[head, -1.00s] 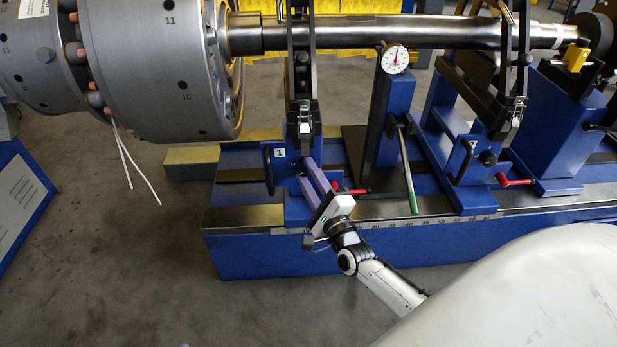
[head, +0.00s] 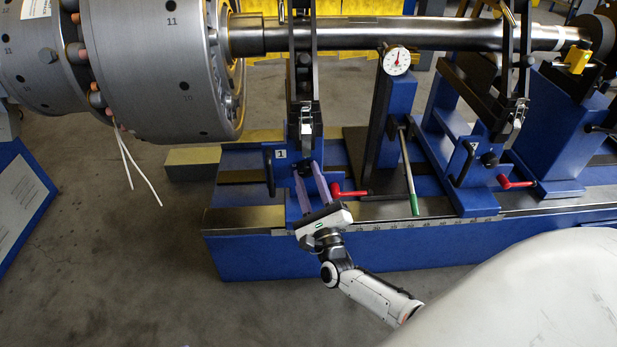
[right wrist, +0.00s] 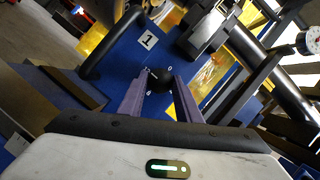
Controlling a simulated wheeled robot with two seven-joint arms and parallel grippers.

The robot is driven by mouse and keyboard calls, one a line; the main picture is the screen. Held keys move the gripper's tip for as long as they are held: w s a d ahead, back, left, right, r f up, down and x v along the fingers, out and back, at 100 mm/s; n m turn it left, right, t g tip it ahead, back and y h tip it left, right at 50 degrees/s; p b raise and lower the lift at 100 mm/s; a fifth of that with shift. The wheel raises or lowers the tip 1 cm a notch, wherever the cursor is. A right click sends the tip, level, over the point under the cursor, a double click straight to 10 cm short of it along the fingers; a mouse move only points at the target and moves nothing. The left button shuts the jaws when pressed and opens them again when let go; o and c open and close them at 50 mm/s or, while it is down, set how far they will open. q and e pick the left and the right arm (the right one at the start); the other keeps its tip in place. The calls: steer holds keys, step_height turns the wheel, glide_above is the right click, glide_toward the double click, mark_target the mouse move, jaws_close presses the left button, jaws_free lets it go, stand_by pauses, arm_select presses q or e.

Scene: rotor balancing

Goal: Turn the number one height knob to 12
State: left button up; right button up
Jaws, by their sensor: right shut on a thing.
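The number one stand is a blue block with a white label "1" (head: 280,153); the label also shows in the right wrist view (right wrist: 148,40). Its black round height knob (right wrist: 160,81) is on the blue face, with small white scale marks around it; a "0" and a "6" can be made out, the rest are too small. My right gripper (head: 306,168) reaches up to that face from the front. Its two purple fingers (right wrist: 161,88) are shut on the knob, one on each side. The knob's pointer cannot be made out. My left gripper is not in view.
A red-handled lever (head: 349,192) lies just right of my right gripper. A green-tipped lever (head: 412,190) and a dial gauge (head: 397,60) stand further right. A black handle (right wrist: 95,50) is beside the knob. The grey rotor (head: 160,70) hangs at the upper left.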

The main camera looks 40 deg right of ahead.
stand_by(0.3)
steer(key=o, duration=1.1)
steer(key=shift+c, duration=0.2)
steer(key=shift+s+a, duration=0.15)
steer(key=shift+s, duration=0.15)
arm_select(q)
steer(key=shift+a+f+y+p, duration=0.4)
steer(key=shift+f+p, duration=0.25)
steer(key=shift+p, duration=0.1)
arm_select(e)
steer(key=v, duration=0.9)
steer(key=shift+s+f, duration=0.15)
steer(key=shift+s, duration=0.1)
steer(key=shift+a, duration=0.1)
